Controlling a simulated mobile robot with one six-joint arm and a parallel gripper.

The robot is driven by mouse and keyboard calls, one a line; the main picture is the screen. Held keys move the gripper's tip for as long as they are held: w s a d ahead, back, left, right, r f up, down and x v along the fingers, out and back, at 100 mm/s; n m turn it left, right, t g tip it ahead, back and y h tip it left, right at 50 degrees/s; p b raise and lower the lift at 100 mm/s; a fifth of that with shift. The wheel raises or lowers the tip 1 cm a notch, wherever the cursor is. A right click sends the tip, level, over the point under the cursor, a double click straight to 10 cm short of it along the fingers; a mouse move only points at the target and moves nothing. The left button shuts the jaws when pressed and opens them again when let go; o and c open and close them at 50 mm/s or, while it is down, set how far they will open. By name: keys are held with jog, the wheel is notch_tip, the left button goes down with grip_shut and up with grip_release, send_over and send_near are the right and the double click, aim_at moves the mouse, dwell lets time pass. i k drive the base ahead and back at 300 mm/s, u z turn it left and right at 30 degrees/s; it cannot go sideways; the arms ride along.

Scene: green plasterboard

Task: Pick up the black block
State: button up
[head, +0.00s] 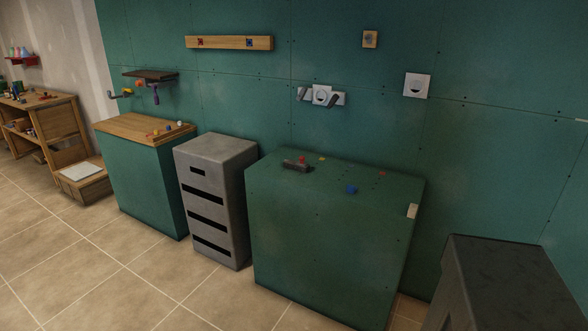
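I cannot clearly make out a separate black block. The nearest match is a small dark, low piece (297,167) on top of the green cabinet (325,240), near its back left. A small red thing (301,160) shows at this dark piece; I cannot tell whether it rests on it or is part of it. A blue piece (351,190) lies to the right on the same top, apart from the dark piece. My gripper is not in view.
A grey drawer unit (217,200) stands left of the green cabinet, then a wood-topped cabinet (145,127) with small coloured things. A dark grey box (510,280) stands at the lower right. Tiled floor (130,285) is open in front. Fixtures hang on the green wall (340,75).

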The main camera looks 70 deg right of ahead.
aim_at(288, 164)
jog(key=z, duration=0.3)
jog(key=i, duration=0.75)
jog(key=z, duration=1.05)
jog(key=i, duration=0.75)
jog(key=z, duration=0.3)
